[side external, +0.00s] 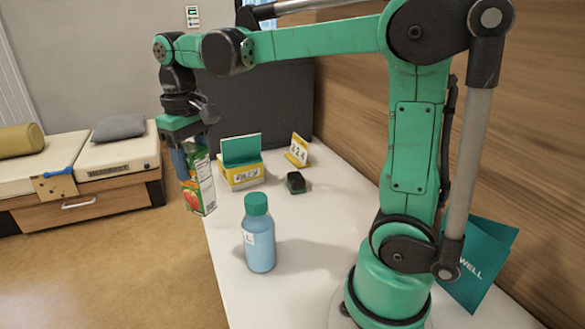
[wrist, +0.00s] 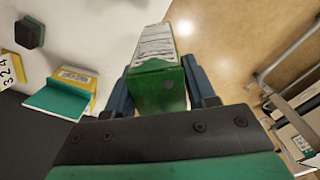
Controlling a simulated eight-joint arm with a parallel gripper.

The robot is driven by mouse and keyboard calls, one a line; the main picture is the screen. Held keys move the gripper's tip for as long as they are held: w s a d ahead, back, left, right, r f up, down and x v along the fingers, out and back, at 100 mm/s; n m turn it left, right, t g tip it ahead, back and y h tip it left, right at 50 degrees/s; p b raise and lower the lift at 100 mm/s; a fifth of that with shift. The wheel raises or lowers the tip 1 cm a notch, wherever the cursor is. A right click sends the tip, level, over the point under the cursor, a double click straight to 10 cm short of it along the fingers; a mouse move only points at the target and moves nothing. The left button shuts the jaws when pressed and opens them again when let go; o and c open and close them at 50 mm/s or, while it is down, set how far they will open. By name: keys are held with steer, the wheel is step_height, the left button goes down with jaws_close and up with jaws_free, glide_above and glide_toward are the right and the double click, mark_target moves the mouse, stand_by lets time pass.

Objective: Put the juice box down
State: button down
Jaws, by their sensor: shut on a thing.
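The juice box (side external: 201,183) is a green and white carton with an orange fruit picture. My gripper (side external: 185,160) is shut on it near its top and points down. In the side external view the box hangs upright at the left edge of the white table (side external: 225,240). I cannot tell whether its bottom is over the table or beyond the edge. In the wrist view the juice box (wrist: 160,80) sits between the two dark blue fingers, with its green top towards the camera and the floor beside it.
A blue bottle with a green cap (side external: 259,240) stands on the table. Behind it are a yellow holder with a teal card (side external: 241,170), a small black block (side external: 296,182) and a yellow number sign (side external: 298,150). A bed (side external: 85,170) stands at left across open floor.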

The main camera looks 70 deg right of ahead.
steer(key=s+d+m, duration=0.8)
steer(key=s+d, duration=0.8)
step_height(320, 180, down, 11)
steer(key=shift+a+r, duration=0.2)
steer(key=shift+w+f, duration=0.1)
steer(key=shift+c, duration=1.4)
jaws_free()
